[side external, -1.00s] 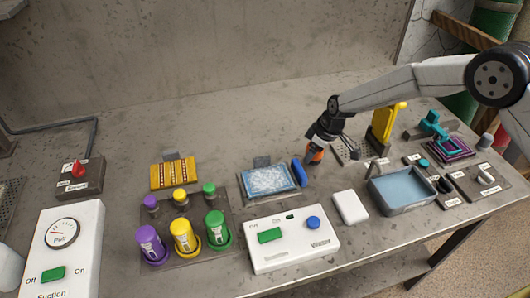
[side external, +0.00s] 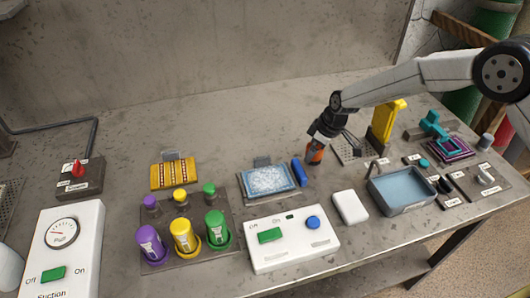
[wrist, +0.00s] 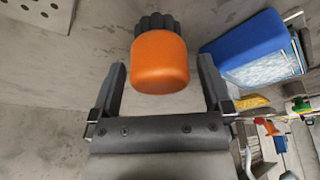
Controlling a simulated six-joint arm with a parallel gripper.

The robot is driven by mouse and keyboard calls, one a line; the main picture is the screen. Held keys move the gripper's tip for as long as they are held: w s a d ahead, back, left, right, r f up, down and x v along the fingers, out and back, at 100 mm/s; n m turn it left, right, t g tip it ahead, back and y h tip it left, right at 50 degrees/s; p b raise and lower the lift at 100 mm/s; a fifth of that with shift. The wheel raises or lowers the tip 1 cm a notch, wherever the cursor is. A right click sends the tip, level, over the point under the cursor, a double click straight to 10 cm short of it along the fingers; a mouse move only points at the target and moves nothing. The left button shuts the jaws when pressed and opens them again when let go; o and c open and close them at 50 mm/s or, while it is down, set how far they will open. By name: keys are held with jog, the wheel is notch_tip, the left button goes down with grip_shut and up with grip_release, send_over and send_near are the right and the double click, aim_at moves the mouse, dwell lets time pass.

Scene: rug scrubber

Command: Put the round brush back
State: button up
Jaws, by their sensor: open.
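The round brush (side external: 315,154) has an orange rounded handle and a dark lower part. It stands on the bench behind the blue block. In the wrist view the orange handle (wrist: 160,66) lies ahead of and between my two fingertips, with a dark ribbed part (wrist: 155,22) beyond it. My gripper (wrist: 160,80) is open, with a gap visible on each side of the handle. In the side view my gripper hides part of the brush's top. I cannot tell what marking or seat is under the brush.
A blue block (side external: 299,172) stands close to the left of the brush, beside a tray with a foamy blue pad (side external: 268,181). A perforated plate (side external: 347,152) and yellow stand (side external: 384,124) are to the right. A grey-blue basin (side external: 402,190) and white block (side external: 350,207) are nearer the front.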

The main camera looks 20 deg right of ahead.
jog(key=v, duration=1)
jog(key=shift+r, duration=0.3)
jog(key=shift+s+d, duration=0.1)
jog(key=s+d+r+m+h, duration=0.1)
jog(key=s+d+m, duration=0.3)
jog(key=s, duration=0.9)
jog(key=s+d+r+m+h, duration=0.1)
jog(key=s+d+m, duration=0.4)
jog(key=s+d, duration=0.5)
jog(key=s, duration=0.3)
jog(key=shift+s+d, duration=0.35)
jog(key=shift+d, duration=0.05)
